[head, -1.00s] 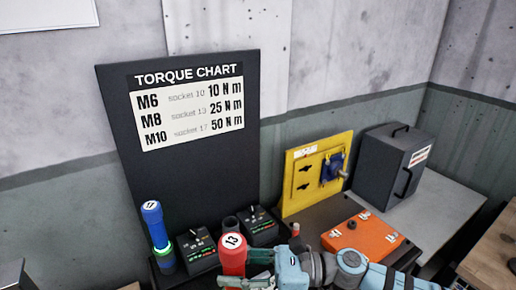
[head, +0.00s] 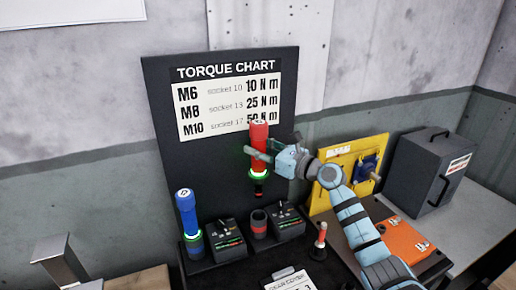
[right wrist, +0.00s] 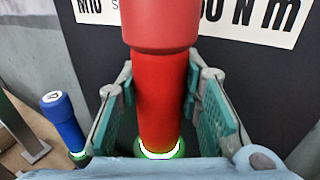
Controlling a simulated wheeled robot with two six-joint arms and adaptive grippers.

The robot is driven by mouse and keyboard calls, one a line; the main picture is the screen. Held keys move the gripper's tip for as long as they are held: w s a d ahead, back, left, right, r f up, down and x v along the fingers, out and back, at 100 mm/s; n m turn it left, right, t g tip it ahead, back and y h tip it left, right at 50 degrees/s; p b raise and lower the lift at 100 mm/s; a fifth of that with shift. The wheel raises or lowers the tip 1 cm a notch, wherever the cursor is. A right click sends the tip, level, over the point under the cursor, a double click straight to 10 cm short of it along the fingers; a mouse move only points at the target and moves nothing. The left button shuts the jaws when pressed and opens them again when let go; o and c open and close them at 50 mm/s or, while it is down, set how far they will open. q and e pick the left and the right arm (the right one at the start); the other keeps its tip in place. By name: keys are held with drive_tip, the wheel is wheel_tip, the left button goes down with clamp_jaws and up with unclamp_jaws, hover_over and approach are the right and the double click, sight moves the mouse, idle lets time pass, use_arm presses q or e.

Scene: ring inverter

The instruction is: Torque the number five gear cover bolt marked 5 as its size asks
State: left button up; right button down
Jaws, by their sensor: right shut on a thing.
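My right gripper (head: 272,158) is shut around the red torque tool (head: 259,136) and holds it upright, raised in front of the torque chart (head: 228,100). The red tool (right wrist: 160,95) also stands between the finger pads in the right wrist view, with a green glowing ring low on it. The chart pairs M6, M8 and M10 with sockets 10, 13 and 17; the tool covers part of the M10 row. A sheet reading GEAR COVER (head: 290,281) shows at the bottom edge. I cannot make out a bolt marked 5. My left gripper is not in view.
A blue torque tool (head: 188,215) stands upright at the left. An empty dark holder (head: 259,224) sits between two control boxes (head: 226,238) (head: 288,222). A small red-topped peg (head: 321,238), yellow panel (head: 340,160), orange plate (head: 402,238) and dark case (head: 425,170) stand at the right.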

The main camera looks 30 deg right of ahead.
sight(261, 196)
drive_tip(key=shift+s+r, duration=0.1)
drive_tip(key=shift+d, duration=0.1)
wheel_tip(261, 196, down, 17)
drive_tip(key=b, duration=1.4)
drive_tip(key=shift+r, duration=0.15)
drive_tip(key=c, duration=1.1)
unclamp_jaws()
drive_tip(key=shift+o, duration=0.2)
